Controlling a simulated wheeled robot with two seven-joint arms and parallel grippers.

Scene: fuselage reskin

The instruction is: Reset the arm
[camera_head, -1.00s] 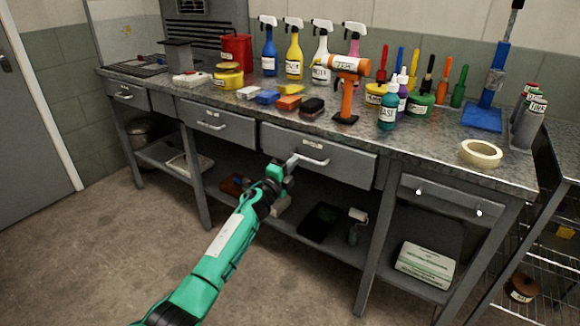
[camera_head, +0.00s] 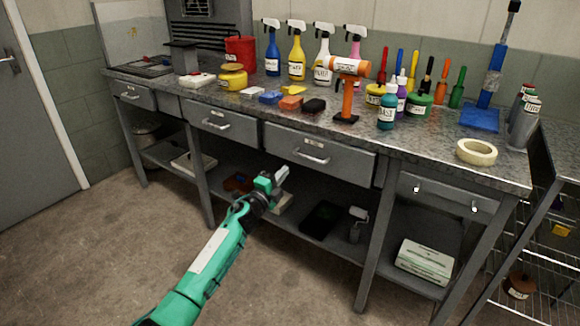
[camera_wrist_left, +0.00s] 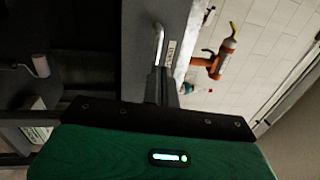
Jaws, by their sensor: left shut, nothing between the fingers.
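My left arm comes in from the bottom left in the head view, and its green left gripper (camera_head: 282,174) is in front of the workbench, below the middle drawer (camera_head: 318,152). The gripper is shut and empty. It is apart from that drawer's handle (camera_head: 311,158) in the head view. In the left wrist view the dark gripper fingers (camera_wrist_left: 160,86) are together, with the drawer handle (camera_wrist_left: 159,45) beyond them. My right gripper is not in view.
The metal bench top (camera_head: 230,98) carries spray bottles, sponges, an orange tool on a stand (camera_head: 347,90) and a tape roll (camera_head: 476,152). The lower shelf holds a white box (camera_head: 424,262) and a roller (camera_head: 357,224). The floor in front is clear.

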